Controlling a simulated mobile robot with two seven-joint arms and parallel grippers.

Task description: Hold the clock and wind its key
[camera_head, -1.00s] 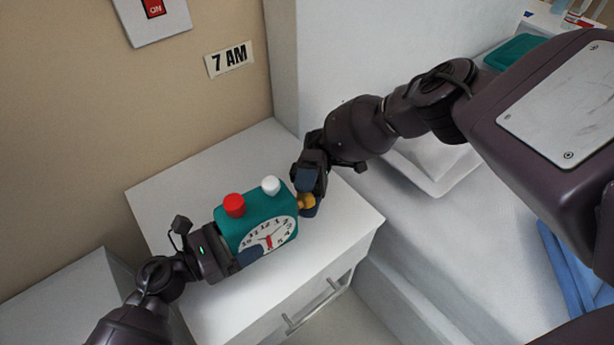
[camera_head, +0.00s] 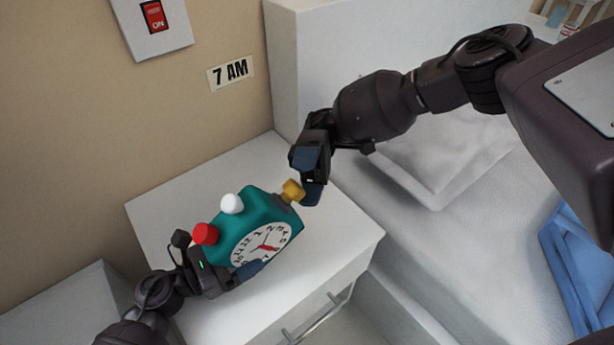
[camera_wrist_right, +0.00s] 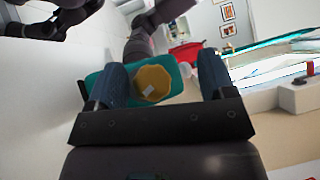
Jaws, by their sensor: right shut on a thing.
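The teal clock (camera_head: 250,222) has a white face, a red knob and a white knob. It is tilted, its knobs toward the upper left, above the white cabinet top; I cannot tell whether it touches. The yellow key (camera_head: 292,190) sticks out of the clock's upper right side. My right gripper (camera_head: 311,180) is shut on the key. In the right wrist view, the key (camera_wrist_right: 152,84) shows between the fingers, with the teal clock (camera_wrist_right: 182,82) behind it.
The white cabinet (camera_head: 180,198) has a drawer handle at its front. A white raised block and bed-like surface (camera_head: 470,215) lie to the right, with blue cloth (camera_head: 572,265). A "7 AM" label (camera_head: 231,73) and a red switch (camera_head: 153,16) are on the wall.

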